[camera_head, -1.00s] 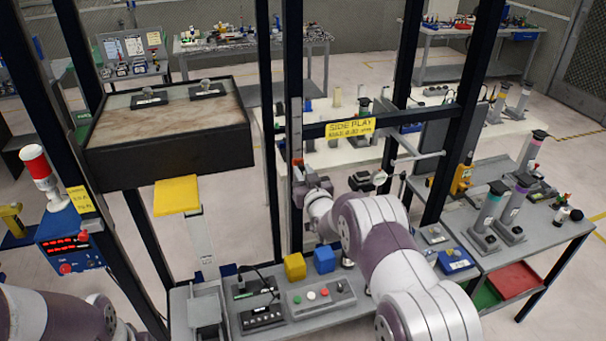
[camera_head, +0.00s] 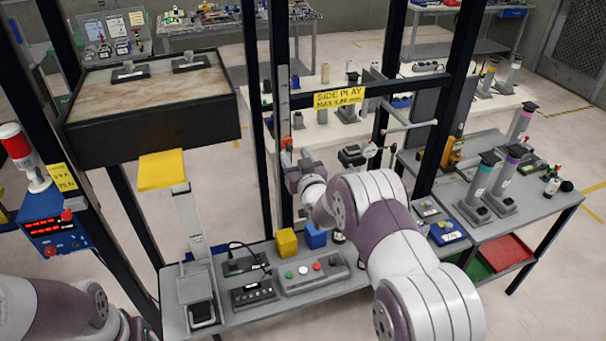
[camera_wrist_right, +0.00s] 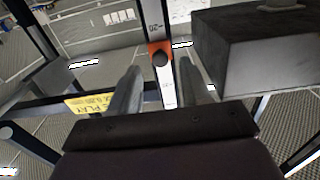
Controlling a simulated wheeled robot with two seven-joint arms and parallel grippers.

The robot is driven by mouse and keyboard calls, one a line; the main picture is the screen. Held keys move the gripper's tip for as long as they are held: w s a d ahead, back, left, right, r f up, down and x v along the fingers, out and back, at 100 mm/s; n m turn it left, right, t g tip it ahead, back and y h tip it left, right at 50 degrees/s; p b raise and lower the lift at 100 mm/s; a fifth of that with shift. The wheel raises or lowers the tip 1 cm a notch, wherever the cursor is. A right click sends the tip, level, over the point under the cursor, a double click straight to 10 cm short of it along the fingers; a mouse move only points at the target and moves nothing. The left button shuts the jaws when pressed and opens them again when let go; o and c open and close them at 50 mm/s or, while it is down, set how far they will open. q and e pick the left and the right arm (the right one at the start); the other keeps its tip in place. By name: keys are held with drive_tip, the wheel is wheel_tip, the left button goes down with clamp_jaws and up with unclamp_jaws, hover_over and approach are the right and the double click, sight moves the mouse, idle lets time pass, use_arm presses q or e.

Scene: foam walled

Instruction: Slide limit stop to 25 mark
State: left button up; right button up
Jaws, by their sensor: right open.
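The limit stop is a small orange block with a black knob. In the right wrist view the limit stop (camera_wrist_right: 160,54) sits on a white vertical scale (camera_wrist_right: 153,15), between and beyond my fingertips. Numbers show above and below it, too small to read surely. In the head view the orange stop (camera_head: 286,146) is on the dark front post. My right gripper (camera_head: 291,168) is close to the stop there, partly hidden by its own wrist. In the wrist view my right gripper (camera_wrist_right: 163,85) is open, its fingers apart with nothing between them. My left arm shows bottom left, its gripper out of view.
A dark box-like press head (camera_head: 150,135) hangs left of the post. A yellow SIDE PLAY sign (camera_head: 340,97) is on the crossbar right of it. Below stand a button panel (camera_head: 312,274) and yellow and blue cubes (camera_head: 287,242). A side table (camera_head: 535,210) is at right.

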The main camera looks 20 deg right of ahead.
drive_tip(key=s+b, duration=0.3)
drive_tip(key=s, duration=0.7)
drive_tip(key=shift+s+d, duration=0.15)
drive_tip(key=shift+s, duration=0.05)
